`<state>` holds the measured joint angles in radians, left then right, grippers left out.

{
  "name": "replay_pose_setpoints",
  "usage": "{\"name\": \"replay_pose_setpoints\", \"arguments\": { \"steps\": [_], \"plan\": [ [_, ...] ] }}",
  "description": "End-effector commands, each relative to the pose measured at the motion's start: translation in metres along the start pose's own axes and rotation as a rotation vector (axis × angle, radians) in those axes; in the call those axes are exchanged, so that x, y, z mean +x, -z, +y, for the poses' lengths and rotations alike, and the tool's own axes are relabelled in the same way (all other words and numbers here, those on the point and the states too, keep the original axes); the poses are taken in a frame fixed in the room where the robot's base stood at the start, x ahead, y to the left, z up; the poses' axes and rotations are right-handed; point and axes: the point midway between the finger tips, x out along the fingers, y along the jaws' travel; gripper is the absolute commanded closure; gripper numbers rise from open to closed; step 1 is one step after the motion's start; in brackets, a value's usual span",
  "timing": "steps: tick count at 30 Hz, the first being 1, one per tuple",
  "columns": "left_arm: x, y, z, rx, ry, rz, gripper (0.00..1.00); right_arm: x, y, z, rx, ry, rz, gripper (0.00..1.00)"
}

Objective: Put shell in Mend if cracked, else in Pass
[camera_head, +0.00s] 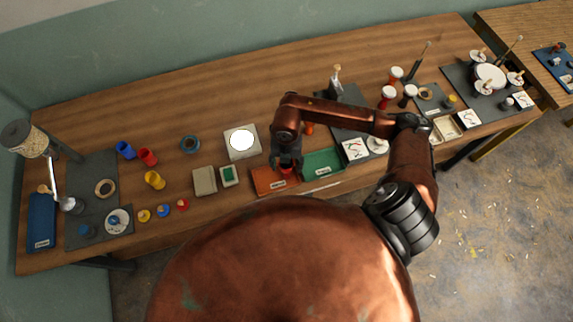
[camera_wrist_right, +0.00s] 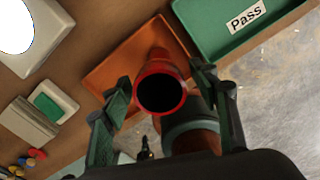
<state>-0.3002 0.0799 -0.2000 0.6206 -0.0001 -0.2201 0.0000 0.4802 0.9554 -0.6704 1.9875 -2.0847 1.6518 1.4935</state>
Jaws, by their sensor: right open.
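A red goblet-shaped shell (camera_wrist_right: 163,68) is in the right wrist view, its dark open mouth facing the camera and its narrow end over the orange tray (camera_wrist_right: 118,62). My right gripper (camera_wrist_right: 161,78) is open, with one finger on each side of the shell; a gap shows at the fingers. In the head view my right gripper (camera_head: 286,162) is over the orange tray (camera_head: 264,186), hiding most of the shell. No crack shows on the visible side. The green tray (camera_wrist_right: 208,38) reads Pass and looks empty; it also shows in the head view (camera_head: 322,163). The orange tray's label is too small to read.
Left of the orange tray are a beige block (camera_head: 204,181), a small box with a green top (camera_head: 229,176) and a lit white panel (camera_head: 241,142). Coloured cups stand further left. Drum parts crowd the right side. The wooden table behind the panel is clear.

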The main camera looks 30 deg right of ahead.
Motion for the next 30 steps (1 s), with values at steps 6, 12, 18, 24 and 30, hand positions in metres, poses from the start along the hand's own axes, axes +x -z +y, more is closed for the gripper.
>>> {"name": "replay_pose_setpoints", "arguments": {
  "steps": [6,12,18,24,30],
  "plan": [
    [-0.001,0.000,0.000,0.000,0.000,0.000,1.00,-0.001,0.000,0.000,0.000,0.000,0.000,0.45],
    [-0.001,0.000,0.000,0.000,0.000,0.000,1.00,-0.020,-0.001,0.000,-0.001,-0.001,-0.003,0.45],
    [0.001,0.000,0.000,0.000,0.000,0.000,1.00,-0.061,-0.002,0.001,-0.001,-0.002,-0.005,0.45],
    [0.003,-0.001,0.000,0.000,0.000,-0.001,1.00,-0.100,-0.001,0.001,-0.001,-0.001,-0.003,0.45],
    [0.003,-0.001,0.000,0.000,0.000,-0.001,1.00,-0.120,0.000,0.000,0.000,-0.001,-0.002,0.45]
  ]
}}
